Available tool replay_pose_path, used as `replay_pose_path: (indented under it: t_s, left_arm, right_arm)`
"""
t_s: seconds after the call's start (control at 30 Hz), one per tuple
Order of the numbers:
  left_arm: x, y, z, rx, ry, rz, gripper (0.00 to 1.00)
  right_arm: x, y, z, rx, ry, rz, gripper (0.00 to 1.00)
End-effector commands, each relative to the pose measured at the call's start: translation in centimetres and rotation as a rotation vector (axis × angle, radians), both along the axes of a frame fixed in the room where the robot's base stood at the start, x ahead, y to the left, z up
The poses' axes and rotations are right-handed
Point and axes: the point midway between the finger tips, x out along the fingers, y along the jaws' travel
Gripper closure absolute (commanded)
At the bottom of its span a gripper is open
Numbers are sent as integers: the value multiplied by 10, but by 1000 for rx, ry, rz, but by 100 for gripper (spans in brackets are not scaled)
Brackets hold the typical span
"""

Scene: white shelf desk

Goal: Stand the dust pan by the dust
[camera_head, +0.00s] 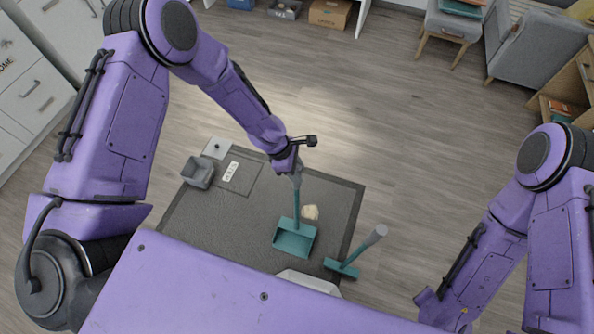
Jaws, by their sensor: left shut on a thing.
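The teal dust pan (294,239) is on or just above the dark grey mat, with its long handle rising to my left gripper (297,170). My left gripper is shut on the grey upper end of that handle. A small pale, cream-coloured clump (310,212), which looks like the dust, lies on the mat just right of the handle, above the pan in the picture. I cannot tell whether the pan touches the mat.
A teal brush with a grey-topped handle (364,250) stands at the right edge of the mat (250,215). A grey bin (198,172) and a white square item (216,148) are at the mat's upper left. Open wooden floor lies beyond. Cabinets and chairs are farther off.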

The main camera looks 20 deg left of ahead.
Motion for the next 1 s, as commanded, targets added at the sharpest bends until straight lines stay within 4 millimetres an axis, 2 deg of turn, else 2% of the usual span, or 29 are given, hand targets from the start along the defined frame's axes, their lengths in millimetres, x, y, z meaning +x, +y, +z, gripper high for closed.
replay_pose_path:
  t_s: [0.07,0.1,0.17,0.43,0.53,0.67,0.9,1.0]
  left_arm:
    - [0,-1,-3,0,0,-1,100]
    - [0,-1,-3,0,0,-2,58]
    - [0,-1,-3,0,0,-2,39]
    - [0,-1,-2,0,0,-3,39]
    - [1,0,5,0,-2,-4,39]
    - [0,10,30,1,-5,-3,39]
    - [-4,33,87,1,-4,-4,39]
    - [-4,40,102,2,-4,-4,39]
  right_arm:
    - [0,0,-1,0,0,0,57]
    - [0,0,-1,0,0,0,57]
    - [0,0,-1,0,0,0,57]
    - [0,0,-1,0,0,0,57]
    - [0,0,1,0,0,0,57]
    - [0,0,1,0,0,0,57]
    - [0,0,5,0,0,0,57]
    - [0,0,6,0,0,0,57]
